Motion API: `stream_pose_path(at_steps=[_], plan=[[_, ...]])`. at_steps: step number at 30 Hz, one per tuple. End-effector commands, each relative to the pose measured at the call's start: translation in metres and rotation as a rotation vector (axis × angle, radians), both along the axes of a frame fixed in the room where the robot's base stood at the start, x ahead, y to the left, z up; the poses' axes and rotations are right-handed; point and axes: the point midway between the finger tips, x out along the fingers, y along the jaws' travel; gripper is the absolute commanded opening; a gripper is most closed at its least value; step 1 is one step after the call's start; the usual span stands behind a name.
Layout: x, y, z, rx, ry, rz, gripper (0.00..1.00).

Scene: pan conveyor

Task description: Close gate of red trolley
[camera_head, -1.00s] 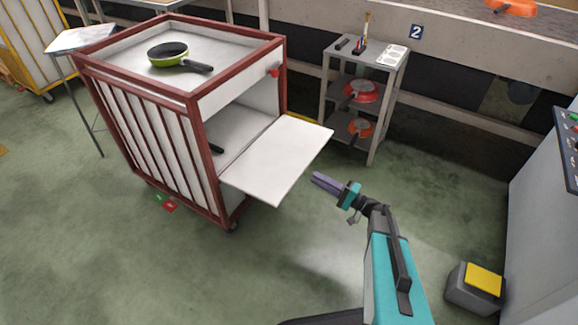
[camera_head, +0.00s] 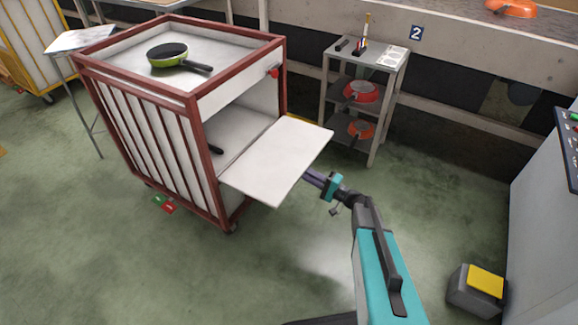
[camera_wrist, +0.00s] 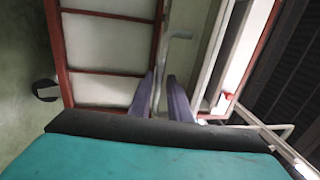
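The red trolley (camera_head: 190,95) stands left of centre in the head view, with a red frame and white panels. Its gate (camera_head: 278,160) is a white flap folded down, sticking out to the right from the open side. My gripper (camera_head: 309,175) is at the gate's outer right edge, its purple fingertips partly hidden at or under that edge. I cannot tell whether they touch it. In the wrist view the two fingers of my gripper (camera_wrist: 161,88) are apart, with the trolley's red frame (camera_wrist: 60,50) beyond. A red knob (camera_head: 273,71) sits on the trolley's upper side.
A green pan (camera_head: 167,55) lies on the trolley's top, and a dark handle shows inside. A grey shelf stand (camera_head: 372,65) with red pans is behind, right of the gate. A grey box with a yellow top (camera_head: 484,281) stands at lower right. The floor around my arm is clear.

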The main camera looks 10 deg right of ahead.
Motion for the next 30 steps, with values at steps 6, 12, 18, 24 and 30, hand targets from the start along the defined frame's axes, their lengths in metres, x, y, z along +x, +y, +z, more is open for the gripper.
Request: stream_pose_path(at_steps=[6,12,18,24,30], plan=[[0.020,0.025,0.003,0.000,0.000,0.002,0.17],[0.034,0.041,0.007,0.001,0.000,0.001,0.17],[0.040,0.049,0.009,0.001,0.001,0.000,0.17],[0.040,0.049,0.010,0.001,0.001,0.000,0.17],[0.040,0.049,0.010,0.001,0.001,0.000,0.00]])
